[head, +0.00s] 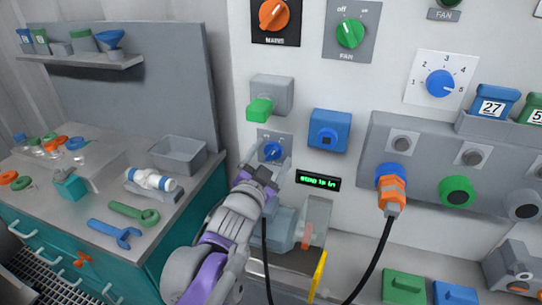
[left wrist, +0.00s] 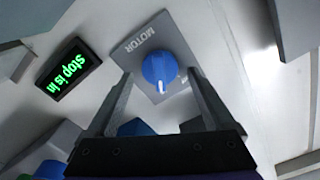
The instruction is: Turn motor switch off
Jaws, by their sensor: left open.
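The motor switch is a round blue knob on a small grey plate labelled MOTOR; the knob (head: 272,150) shows at the wall panel's lower left in the head view. In the left wrist view the knob (left wrist: 159,68) is near the top middle, its white mark pointing down the picture. My left gripper (head: 268,166) is at the switch, open, and its fingers (left wrist: 160,75) reach either side of the knob with gaps visible. Contact cannot be told. The plate's position labels are partly hidden. My right gripper is not in view.
A green-lit display (head: 318,181) reading "stop is in" is right of the switch. A grey box with a green block (head: 260,109) is above it, a blue box (head: 330,130) to its right. An orange plug (head: 391,190) trails a black cable. A cluttered workbench (head: 75,210) stands left.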

